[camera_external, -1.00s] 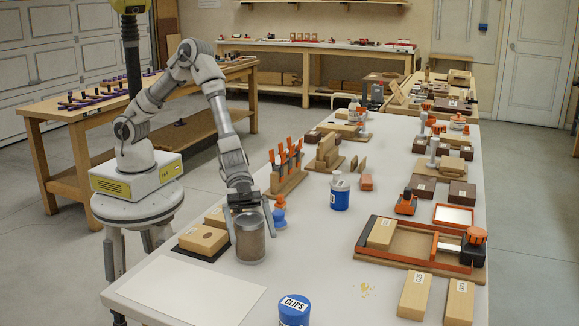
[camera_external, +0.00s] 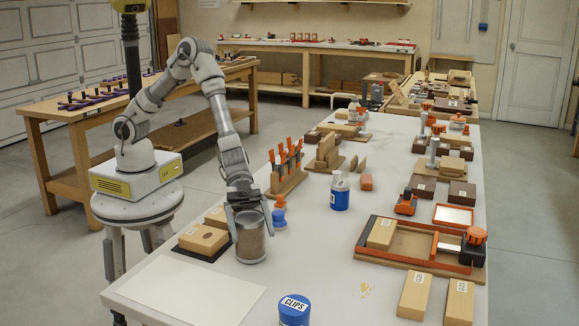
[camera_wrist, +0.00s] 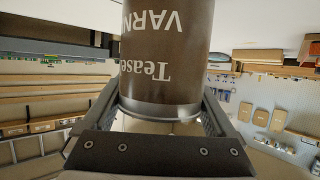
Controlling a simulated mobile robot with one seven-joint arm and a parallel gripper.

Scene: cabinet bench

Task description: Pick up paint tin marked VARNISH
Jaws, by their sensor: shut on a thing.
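The paint tin (camera_external: 251,238) is a brown-grey cylinder with a metal rim, upright at the near left of the white bench. In the wrist view the tin (camera_wrist: 168,50) is close up, with upside-down white lettering reading "VARN" and "Tease", partly cut off. My gripper (camera_external: 250,215) comes down from above, with its fingers on both sides of the tin's upper part. In the wrist view my gripper (camera_wrist: 165,115) has a finger on each side of the rim and is shut on the tin. Whether the tin's base touches the bench is hard to tell.
Wooden blocks (camera_external: 203,238) on a dark base stand just left of the tin. A blue CLIPS tin (camera_external: 294,309) is at the front edge, and a blue container (camera_external: 339,193) is behind right. A blue and orange item (camera_external: 279,216) is close behind. A white sheet (camera_external: 185,290) lies front left.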

